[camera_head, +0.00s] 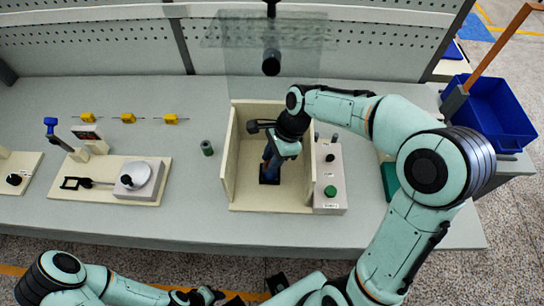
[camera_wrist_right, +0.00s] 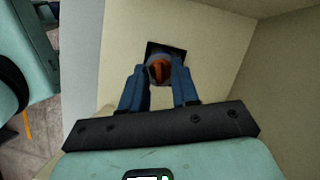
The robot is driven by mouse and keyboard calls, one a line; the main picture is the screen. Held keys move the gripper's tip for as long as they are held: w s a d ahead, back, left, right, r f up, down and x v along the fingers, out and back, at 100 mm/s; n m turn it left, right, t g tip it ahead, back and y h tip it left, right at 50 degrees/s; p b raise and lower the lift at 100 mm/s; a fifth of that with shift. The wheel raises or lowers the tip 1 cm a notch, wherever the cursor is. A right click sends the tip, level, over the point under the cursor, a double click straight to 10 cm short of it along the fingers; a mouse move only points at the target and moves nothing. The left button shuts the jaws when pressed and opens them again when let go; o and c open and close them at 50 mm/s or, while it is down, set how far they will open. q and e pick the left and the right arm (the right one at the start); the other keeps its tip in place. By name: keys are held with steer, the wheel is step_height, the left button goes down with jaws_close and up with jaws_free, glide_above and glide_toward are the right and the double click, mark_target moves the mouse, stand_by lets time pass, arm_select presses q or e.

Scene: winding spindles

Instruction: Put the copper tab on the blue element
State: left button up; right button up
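The copper tab (camera_wrist_right: 159,70) shows orange-brown between the tips of my right gripper (camera_wrist_right: 160,76) in the right wrist view. The two blue fingers stand close on either side of it and look shut on it. Behind it is a dark square recess or pad (camera_wrist_right: 178,52) on the cream floor; a greyish-blue part by the tab may be the blue element, mostly hidden. In the head view my right gripper (camera_head: 270,156) reaches down into the cream box, just above a dark blue square (camera_head: 269,176). My left gripper (camera_head: 205,296) is at the bottom edge, away from the table items.
The cream box (camera_head: 226,165) has walls around my right gripper, with a clear panel (camera_head: 245,60) above its back. A control box with a green button (camera_head: 330,191) stands right of it. A blue bin (camera_head: 495,110) is at right.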

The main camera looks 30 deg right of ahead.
steer(key=p+v, duration=0.1)
steer(key=v, duration=0.6)
steer(key=shift+r, duration=0.4)
stand_by(0.4)
